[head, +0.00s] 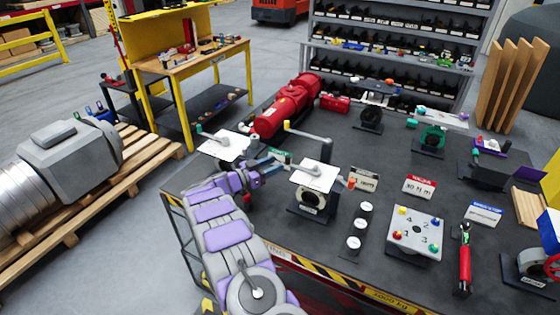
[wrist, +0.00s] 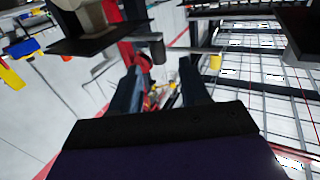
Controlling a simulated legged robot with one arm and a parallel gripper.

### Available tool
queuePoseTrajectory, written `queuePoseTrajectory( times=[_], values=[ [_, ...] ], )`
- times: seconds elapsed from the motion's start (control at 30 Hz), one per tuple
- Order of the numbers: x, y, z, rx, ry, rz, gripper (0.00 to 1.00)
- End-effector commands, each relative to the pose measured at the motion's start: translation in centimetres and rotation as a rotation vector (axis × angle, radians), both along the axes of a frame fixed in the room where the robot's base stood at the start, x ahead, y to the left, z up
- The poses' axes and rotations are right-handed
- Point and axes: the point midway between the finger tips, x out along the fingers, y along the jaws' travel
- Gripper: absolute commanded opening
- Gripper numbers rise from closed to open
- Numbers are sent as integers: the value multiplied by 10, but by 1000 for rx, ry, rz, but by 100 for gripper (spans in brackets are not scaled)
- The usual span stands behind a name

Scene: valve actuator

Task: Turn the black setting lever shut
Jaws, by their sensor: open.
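A dark grey lever (head: 308,136) with a yellow end rises above the nearest valve (head: 310,200), which has a white top plate. Farther back, another valve (head: 370,116) carries a dark bar on top. I cannot tell for certain which is the black setting lever. My gripper (head: 281,160) is just left of the nearest valve's white plate, below the yellow end. In the wrist view my gripper (wrist: 162,85) shows two dark blue fingers spread apart with nothing held between them.
A white plate (head: 222,147) with a teal-tipped handle is left of my gripper. A red machine (head: 288,105) stands behind. White-capped pieces (head: 353,243), a numbered block (head: 414,234) and a red-handled tool (head: 464,260) occupy the bench's right front. A pallet (head: 150,165) lies left.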

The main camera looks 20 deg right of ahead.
Motion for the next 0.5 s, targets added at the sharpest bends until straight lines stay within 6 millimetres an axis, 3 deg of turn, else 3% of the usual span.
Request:
queuePoseTrajectory(
  times=[0.3, 0.5],
  values=[
    [-16, 69, 0, 0, 0, 0, 46],
    [-21, 92, -1, 1, -1, 0, 46]
  ],
)
